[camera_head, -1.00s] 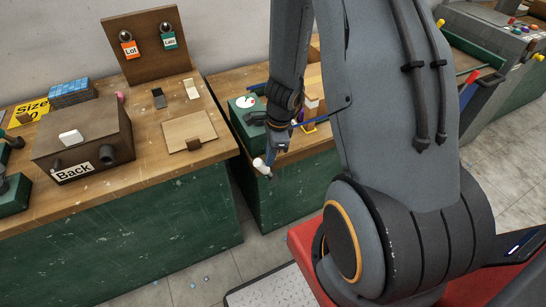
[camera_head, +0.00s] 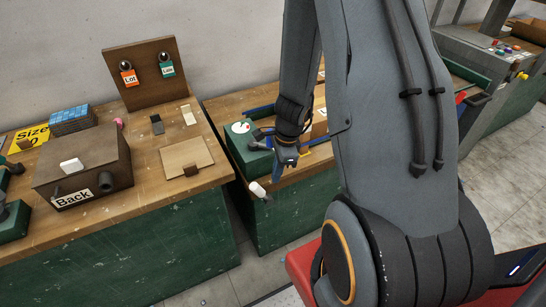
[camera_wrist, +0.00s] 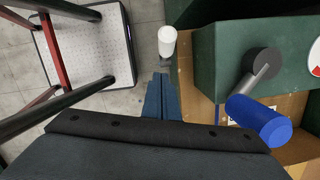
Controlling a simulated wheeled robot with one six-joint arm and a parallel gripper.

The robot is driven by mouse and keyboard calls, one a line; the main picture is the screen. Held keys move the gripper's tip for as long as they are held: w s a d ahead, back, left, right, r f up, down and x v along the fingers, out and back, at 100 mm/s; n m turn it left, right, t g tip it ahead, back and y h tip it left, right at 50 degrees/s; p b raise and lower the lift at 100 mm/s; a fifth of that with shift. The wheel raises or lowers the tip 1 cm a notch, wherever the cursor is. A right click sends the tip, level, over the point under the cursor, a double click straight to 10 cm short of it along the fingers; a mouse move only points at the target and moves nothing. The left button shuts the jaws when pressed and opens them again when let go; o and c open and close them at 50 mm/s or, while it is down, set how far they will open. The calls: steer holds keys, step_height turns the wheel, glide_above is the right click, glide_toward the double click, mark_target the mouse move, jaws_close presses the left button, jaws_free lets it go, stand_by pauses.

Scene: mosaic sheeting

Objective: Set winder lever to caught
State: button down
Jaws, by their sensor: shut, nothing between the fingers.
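A green box-shaped device (camera_head: 248,160) sits at the near edge of the right-hand bench; it also shows in the wrist view (camera_wrist: 225,50). A lever with a grey arm and a blue grip (camera_wrist: 258,118) comes off its dark round hub. A white-tipped knob (camera_head: 257,188) sticks out past the bench edge and also shows in the wrist view (camera_wrist: 167,40). I cannot tell which is the winder lever. My gripper (camera_head: 280,174) is shut and empty, right of and above the white knob in the head view. Its fingers (camera_wrist: 161,95) look apart from both handles.
A white dial with a red sector (camera_head: 241,127) is on the device's top. The left bench (camera_head: 120,235) holds a brown box (camera_head: 85,170) and a board with tags (camera_head: 142,75). A textured grey plate (camera_wrist: 90,50) lies left of my fingers. Bare floor separates them.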

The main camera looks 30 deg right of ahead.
step_height(320, 180, up, 8)
steer(key=a, duration=0.2)
steer(key=shift+s+a+p, duration=0.15)
steer(key=shift+s+p, duration=0.15)
steer(key=shift+p, duration=0.05)
steer(key=s+a+r+n+b, duration=0.2)
steer(key=s+a+r+n, duration=0.1)
steer(key=n, duration=0.7)
steer(key=s+a+r+n+h+b, duration=0.1)
steer(key=s+a+r+n, duration=0.2)
steer(key=n, duration=0.7)
steer(key=shift+s+a+r+n+t+h+b, duration=0.15)
steer(key=shift+s+r+n+t+h+b, duration=0.2)
steer(key=shift+r, duration=1.05)
